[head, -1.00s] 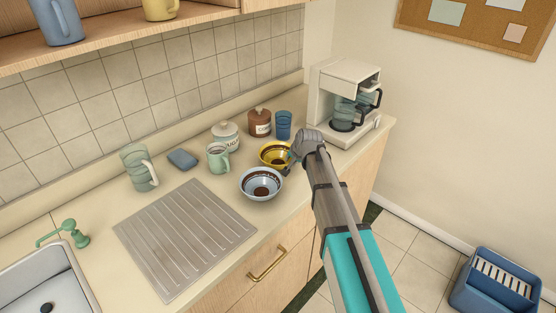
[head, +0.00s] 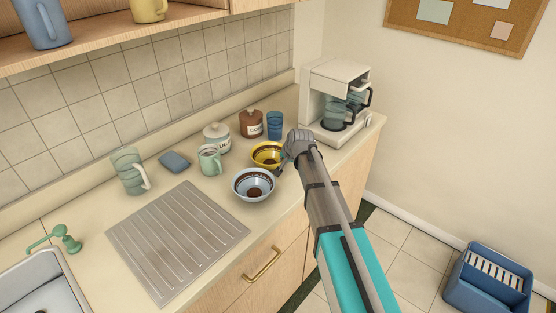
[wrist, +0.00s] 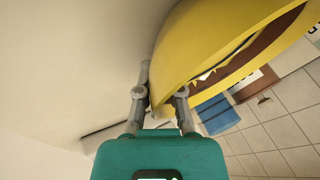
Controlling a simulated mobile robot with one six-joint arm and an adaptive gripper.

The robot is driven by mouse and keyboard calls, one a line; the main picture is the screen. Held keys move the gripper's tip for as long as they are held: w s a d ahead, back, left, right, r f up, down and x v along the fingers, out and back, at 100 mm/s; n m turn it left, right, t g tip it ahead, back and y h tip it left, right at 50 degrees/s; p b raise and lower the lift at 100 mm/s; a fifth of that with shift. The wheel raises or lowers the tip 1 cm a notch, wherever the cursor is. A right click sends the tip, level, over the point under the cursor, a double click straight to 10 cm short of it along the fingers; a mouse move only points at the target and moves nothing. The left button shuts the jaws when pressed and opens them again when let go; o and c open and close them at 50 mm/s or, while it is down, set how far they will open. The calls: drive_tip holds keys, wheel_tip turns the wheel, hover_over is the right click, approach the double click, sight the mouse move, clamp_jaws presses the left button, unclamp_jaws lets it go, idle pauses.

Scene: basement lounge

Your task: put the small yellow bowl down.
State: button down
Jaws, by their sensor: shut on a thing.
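The small yellow bowl (head: 264,149), dark-banded inside, is upright on or just above the counter, behind and right of a light blue bowl. I cannot tell whether its base touches the counter. My gripper (head: 284,164) is at the yellow bowl's right side, and my arm hides part of that side. In the wrist view the yellow bowl (wrist: 205,42) fills the upper middle, with its wall between the two fingers of my gripper (wrist: 160,88), shut on it.
The light blue bowl (head: 240,193) stands close in front. A green mug (head: 209,160), sugar jar (head: 216,138), brown jar (head: 251,124) and blue cup (head: 275,125) stand behind. The coffee maker (head: 318,116) is at the back right. The ribbed drainboard (head: 175,240) is bare.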

drive_tip(key=shift+r, duration=0.2)
wheel_tip(320, 180, up, 2)
drive_tip(key=p, duration=0.2)
drive_tip(key=shift+r+p, duration=0.1)
drive_tip(key=shift+p, duration=0.2)
drive_tip(key=s+d+r+p, duration=0.7)
drive_tip(key=s+r+p, duration=0.3)
drive_tip(key=s, duration=0.2)
drive_tip(key=shift+d+r, duration=0.2)
drive_tip(key=shift+w, duration=0.1)
idle(0.5)
drive_tip(key=shift+a, duration=0.1)
